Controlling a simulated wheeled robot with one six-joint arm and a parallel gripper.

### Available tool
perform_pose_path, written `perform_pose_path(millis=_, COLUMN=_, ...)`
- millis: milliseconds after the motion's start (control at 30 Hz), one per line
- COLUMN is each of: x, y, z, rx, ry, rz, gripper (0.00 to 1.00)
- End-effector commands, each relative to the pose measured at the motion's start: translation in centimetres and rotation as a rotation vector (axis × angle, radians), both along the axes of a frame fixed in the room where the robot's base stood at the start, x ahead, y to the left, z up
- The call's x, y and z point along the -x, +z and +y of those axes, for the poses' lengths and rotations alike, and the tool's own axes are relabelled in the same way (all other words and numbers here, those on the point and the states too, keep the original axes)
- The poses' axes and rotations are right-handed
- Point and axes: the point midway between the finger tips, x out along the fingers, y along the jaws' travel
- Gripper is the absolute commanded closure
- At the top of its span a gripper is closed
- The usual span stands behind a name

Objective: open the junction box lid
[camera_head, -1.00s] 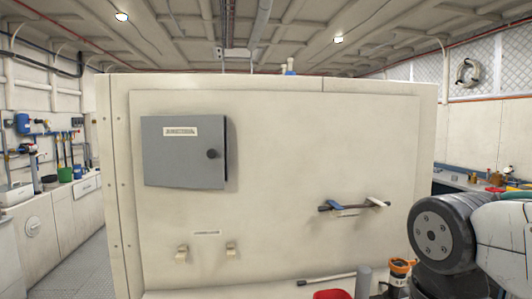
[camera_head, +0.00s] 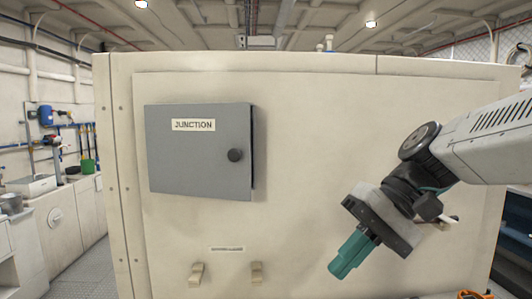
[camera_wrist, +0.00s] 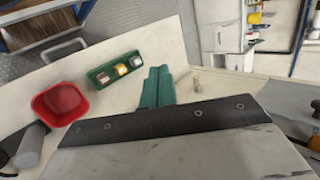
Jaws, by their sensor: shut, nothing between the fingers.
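The grey junction box (camera_head: 243,190) is on the cream panel, left of centre in the head view. Its flat lid (camera_head: 190,160) carries a label reading JUNCTION and a dark round knob (camera_head: 235,155) near its right edge. The lid looks shut or nearly so; a dark strip shows along its right edge. My gripper (camera_head: 338,270) is to the right of the box and lower, apart from it, with its teal fingers pointing down and left. The fingers are shut together and empty, also in the wrist view (camera_wrist: 160,72). The box is not visible in the wrist view.
Two beige hooks (camera_head: 197,274) (camera_head: 256,272) sit below the box under a small label. The wrist view shows a red bin (camera_wrist: 60,103), a green tray (camera_wrist: 115,68) of small items and a grey cylinder (camera_wrist: 30,145). The panel between box and gripper is clear.

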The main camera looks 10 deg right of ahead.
Motion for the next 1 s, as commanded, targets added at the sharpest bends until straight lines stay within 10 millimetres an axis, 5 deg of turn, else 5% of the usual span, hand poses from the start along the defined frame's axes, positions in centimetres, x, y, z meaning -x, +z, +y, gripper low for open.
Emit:
perform_pose_path(millis=33, x=-2.8, y=1.9, z=0.8, rx=-0.122, ry=-0.006, rz=0.012, gripper=1.0)
perform_pose_path(millis=200, x=-10.5, y=8.3, z=1.7, rx=-0.511, ry=-0.01, rz=-0.024, gripper=1.0)
perform_pose_path(millis=400, x=-15.8, y=12.4, z=0.5, rx=-0.768, ry=-0.017, rz=-0.093, gripper=1.0)
perform_pose_path(millis=567, x=-16.7, y=13.3, z=0.8, rx=-0.825, ry=-0.016, rz=-0.113, gripper=1.0)
perform_pose_path(millis=1000, x=-16.5, y=13.3, z=8.2, rx=-0.823, ry=-0.015, rz=-0.111, gripper=1.0)
